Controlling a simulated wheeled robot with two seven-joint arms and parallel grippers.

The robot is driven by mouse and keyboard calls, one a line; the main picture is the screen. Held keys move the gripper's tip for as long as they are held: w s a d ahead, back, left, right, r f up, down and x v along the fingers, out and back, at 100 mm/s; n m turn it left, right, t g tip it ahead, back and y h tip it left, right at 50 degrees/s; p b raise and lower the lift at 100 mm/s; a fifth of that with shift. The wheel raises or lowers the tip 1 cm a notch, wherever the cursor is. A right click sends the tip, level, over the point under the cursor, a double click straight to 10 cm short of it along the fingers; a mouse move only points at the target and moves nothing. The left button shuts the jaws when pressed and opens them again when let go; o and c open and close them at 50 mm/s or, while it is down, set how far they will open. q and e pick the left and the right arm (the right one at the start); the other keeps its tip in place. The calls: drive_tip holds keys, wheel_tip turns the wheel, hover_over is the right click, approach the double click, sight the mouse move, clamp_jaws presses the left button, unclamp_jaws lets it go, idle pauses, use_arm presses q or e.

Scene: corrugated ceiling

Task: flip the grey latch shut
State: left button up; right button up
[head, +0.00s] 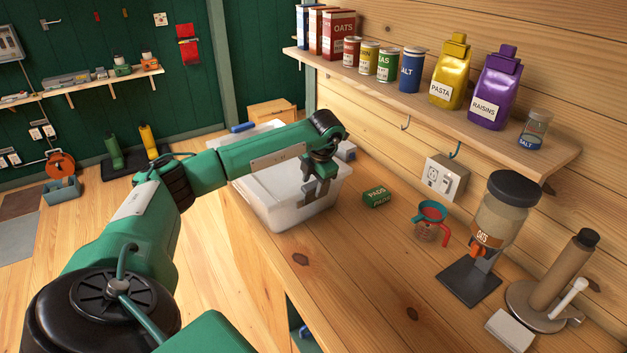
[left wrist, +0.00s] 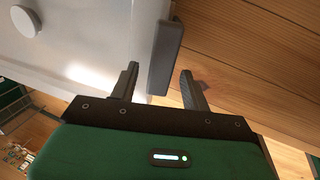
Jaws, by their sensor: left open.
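The grey latch (left wrist: 166,55) shows in the left wrist view as a dark grey bar along the edge of the white bin (left wrist: 85,35). My left gripper (left wrist: 159,70) is open, with one fingertip on each side of the latch's lower end. I cannot tell whether either finger touches it. In the head view, my left gripper (head: 316,188) points down at the front side of the white bin (head: 275,206) on the wooden counter. There the gripper partly hides the latch, so its angle is unclear. My right gripper is not in view.
An oats dispenser (head: 493,225) is farther right. A shelf (head: 440,105) with tins and packets overhangs the counter's back. The counter's front middle is clear.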

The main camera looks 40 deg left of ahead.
use_arm(q)
drive_tip(key=c, duration=1)
drive_tip(key=shift+a+h, duration=0.4)
drive_tip(key=shift+h, duration=0.1)
drive_tip(key=shift+w+a+g+h+b, duration=0.15)
drive_tip(key=shift+a+g+h+b, duration=0.15)
drive_tip(key=shift+a+h+b, duration=0.55)
drive_tip(key=shift+d+h+p, duration=0.2)
drive_tip(key=shift+h+p, duration=0.05)
drive_tip(key=shift+p, duration=0.1)
drive_tip(key=o, duration=1)
